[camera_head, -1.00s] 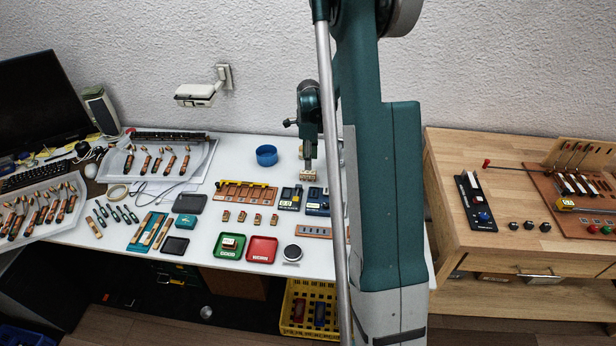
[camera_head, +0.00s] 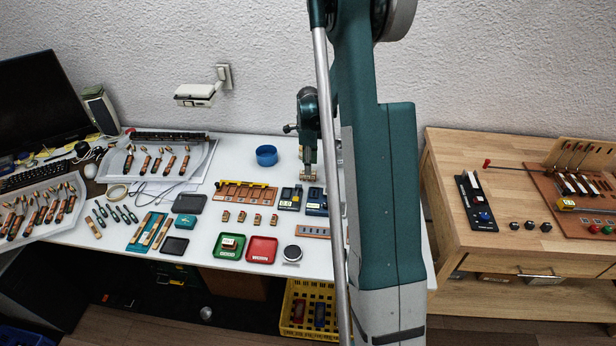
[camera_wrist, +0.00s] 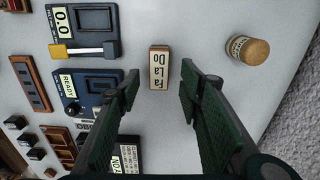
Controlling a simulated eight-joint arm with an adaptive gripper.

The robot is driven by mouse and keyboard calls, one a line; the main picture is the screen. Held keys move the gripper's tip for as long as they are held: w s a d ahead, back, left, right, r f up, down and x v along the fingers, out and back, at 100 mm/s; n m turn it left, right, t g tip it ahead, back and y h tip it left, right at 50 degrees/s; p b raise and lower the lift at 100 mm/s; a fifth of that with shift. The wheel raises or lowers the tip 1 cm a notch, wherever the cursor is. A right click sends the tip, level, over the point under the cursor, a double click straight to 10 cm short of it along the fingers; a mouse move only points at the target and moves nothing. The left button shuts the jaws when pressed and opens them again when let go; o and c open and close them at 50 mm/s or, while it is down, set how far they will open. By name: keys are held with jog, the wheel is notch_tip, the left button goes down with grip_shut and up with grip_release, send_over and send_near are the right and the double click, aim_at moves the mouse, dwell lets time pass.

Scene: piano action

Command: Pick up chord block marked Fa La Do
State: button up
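The chord block marked Fa La Do (camera_wrist: 159,68) is a small wooden block with a cream label. It lies on the white table in the wrist view. My gripper (camera_wrist: 161,76) is open above it, one dark green finger on each side, with a visible gap between the block and each finger. In the head view my gripper (camera_head: 307,173) points down over the back part of the white table, and the block is too small and covered there to make out clearly.
A wooden cylinder with a label (camera_wrist: 247,50) stands to the right of the fingers. A blue device reading READY (camera_wrist: 88,84) and a device reading 0.0 (camera_wrist: 84,22) lie to the left. Green (camera_head: 222,254) and red trays (camera_head: 262,257) sit nearer the front edge.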

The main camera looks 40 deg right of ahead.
jog(key=shift+a+f+b, duration=0.2)
jog(key=shift+f+b, duration=0.4)
jog(key=shift+f, duration=2)
jog(key=shift+c, duration=0.5)
jog(key=c, duration=0.9)
